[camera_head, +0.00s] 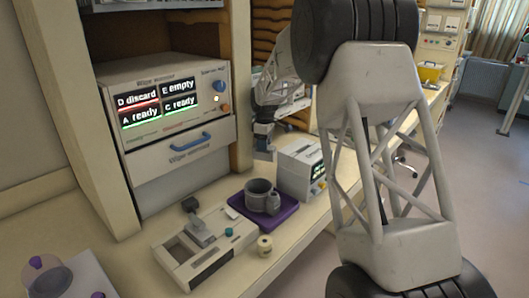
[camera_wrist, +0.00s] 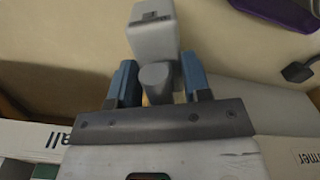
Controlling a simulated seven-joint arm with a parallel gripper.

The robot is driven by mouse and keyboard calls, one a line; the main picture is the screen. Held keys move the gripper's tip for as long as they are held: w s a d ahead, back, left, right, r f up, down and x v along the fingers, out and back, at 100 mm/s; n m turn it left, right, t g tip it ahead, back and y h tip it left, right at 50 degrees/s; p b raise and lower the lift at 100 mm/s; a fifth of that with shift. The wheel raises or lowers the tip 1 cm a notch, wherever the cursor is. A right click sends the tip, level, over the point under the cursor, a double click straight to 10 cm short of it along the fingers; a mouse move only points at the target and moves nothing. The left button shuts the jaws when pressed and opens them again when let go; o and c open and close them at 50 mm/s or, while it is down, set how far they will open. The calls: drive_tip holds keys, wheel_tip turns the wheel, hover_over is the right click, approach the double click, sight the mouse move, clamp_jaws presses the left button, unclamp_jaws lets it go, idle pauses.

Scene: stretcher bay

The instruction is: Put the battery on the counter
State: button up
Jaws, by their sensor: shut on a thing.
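My gripper (camera_wrist: 155,82) is shut on a grey, block-shaped battery (camera_wrist: 152,32). In the wrist view its blue fingers lie on either side of the battery's rounded grey stub, and the block extends beyond the fingertips. In the head view my gripper (camera_head: 263,130) points down in front of the shelf opening, with the battery (camera_head: 263,151) hanging below it. The beige counter (camera_head: 130,268) runs along the wall under it; it also fills much of the wrist view (camera_wrist: 60,35). I cannot tell the gap between battery and counter.
The wipe warmer (camera_head: 175,150) stands behind left. A white box with a display (camera_head: 297,178) is close right of the battery. A purple tray (camera_head: 240,207) holds a grey mug (camera_head: 261,192). A pale device (camera_head: 180,264) and small jar (camera_head: 264,246) are nearer.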

sight(264, 154)
drive_tip(key=shift+f, duration=1.8)
drive_tip(key=shift+f, duration=0.65)
drive_tip(key=o, duration=1.2)
drive_tip(key=shift+f, duration=0.1)
wheel_tip(264, 154, up, 13)
drive_tip(key=shift+r, duration=0.2)
drive_tip(key=shift+s, duration=0.1)
